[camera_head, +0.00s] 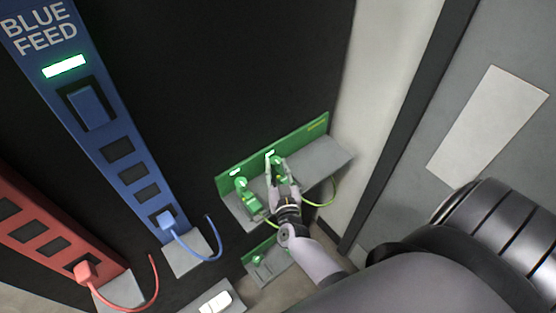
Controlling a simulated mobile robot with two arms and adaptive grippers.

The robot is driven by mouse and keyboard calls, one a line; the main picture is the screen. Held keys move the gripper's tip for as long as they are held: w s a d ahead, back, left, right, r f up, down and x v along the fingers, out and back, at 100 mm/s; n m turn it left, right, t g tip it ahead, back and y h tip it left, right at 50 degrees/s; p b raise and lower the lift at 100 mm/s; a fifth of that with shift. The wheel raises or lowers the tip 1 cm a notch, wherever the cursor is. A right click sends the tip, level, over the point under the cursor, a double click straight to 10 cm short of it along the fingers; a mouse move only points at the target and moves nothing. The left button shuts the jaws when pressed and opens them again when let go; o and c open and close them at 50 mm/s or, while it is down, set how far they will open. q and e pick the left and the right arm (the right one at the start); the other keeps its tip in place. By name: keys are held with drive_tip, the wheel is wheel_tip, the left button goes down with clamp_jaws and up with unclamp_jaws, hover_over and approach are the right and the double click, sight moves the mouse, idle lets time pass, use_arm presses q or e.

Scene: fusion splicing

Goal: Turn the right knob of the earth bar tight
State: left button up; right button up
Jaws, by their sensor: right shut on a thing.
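The green earth bar (228,172) stands against the dark back wall, with a grey shelf (326,157) at its front. My right gripper (277,166) reaches up to the bar and is shut on the right knob (278,158), which is green and mostly hidden by the fingers. The left knob (240,183) is green and stands free to the left of the gripper. Small lit lights show above both knobs. A green-yellow cable (332,194) curves at the right of the gripper. My left gripper is out of view.
A blue feed strip (112,126) and a red strip (40,229) stand at the left, each with a plug and cable. A lower green unit (257,259) sits beneath the bar. A pale wall edge (378,80) rises at the right.

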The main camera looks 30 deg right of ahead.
drive_tip(key=shift+a+m+g+h, duration=0.2)
drive_tip(key=shift+m+g+h, duration=0.25)
drive_tip(key=shift+h, duration=0.25)
drive_tip(key=shift+m+h+p, duration=0.25)
drive_tip(key=shift+h+p, duration=0.05)
drive_tip(key=o, duration=1.2)
drive_tip(key=shift+c, duration=0.2)
drive_tip(key=shift+d, duration=0.1)
